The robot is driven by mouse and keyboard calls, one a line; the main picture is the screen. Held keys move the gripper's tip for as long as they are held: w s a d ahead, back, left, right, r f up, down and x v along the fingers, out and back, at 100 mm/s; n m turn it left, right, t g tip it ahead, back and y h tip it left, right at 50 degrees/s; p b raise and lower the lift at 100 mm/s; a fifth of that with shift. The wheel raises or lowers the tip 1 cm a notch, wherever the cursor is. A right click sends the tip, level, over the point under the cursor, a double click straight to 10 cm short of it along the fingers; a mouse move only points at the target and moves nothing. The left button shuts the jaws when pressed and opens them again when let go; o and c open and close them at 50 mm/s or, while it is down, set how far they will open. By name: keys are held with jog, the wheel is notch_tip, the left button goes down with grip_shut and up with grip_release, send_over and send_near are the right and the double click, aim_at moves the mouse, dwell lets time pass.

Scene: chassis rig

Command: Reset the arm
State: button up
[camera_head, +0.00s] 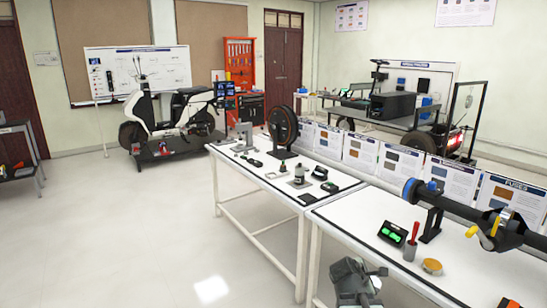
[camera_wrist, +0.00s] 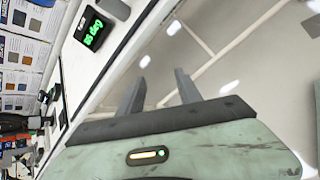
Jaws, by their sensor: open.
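My gripper (camera_head: 376,275) shows at the bottom of the head view, beside the front edge of the near white table (camera_head: 375,214). In the wrist view its two grey fingers (camera_wrist: 161,80) stand apart with nothing between them. The gripper is open and empty. Behind the fingers in the wrist view are the pale floor and part of the table's frame. Most of my arm is out of view.
On the near table are a green-lit display (camera_head: 391,234), a red-handled tool (camera_head: 411,242), a yellow-rimmed round part (camera_head: 432,266) and a long dark shaft (camera_head: 460,208). A white scooter (camera_head: 150,118) stands at the back left.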

jog(key=s+a+f+m+g+y, duration=0.35)
jog(key=s+a+m, duration=0.25)
jog(key=a+m, duration=0.25)
jog(key=s+a+f+m+g+y, duration=0.35)
jog(key=s+a+m, duration=0.3)
jog(key=m, duration=0.25)
notch_tip(320, 180, up, 13)
jog(key=m+p, duration=0.1)
jog(key=p, duration=1.2)
jog(key=shift+w+f+t, duration=0.2)
jog(key=shift+w+t, duration=0.05)
jog(key=shift+t, duration=0.05)
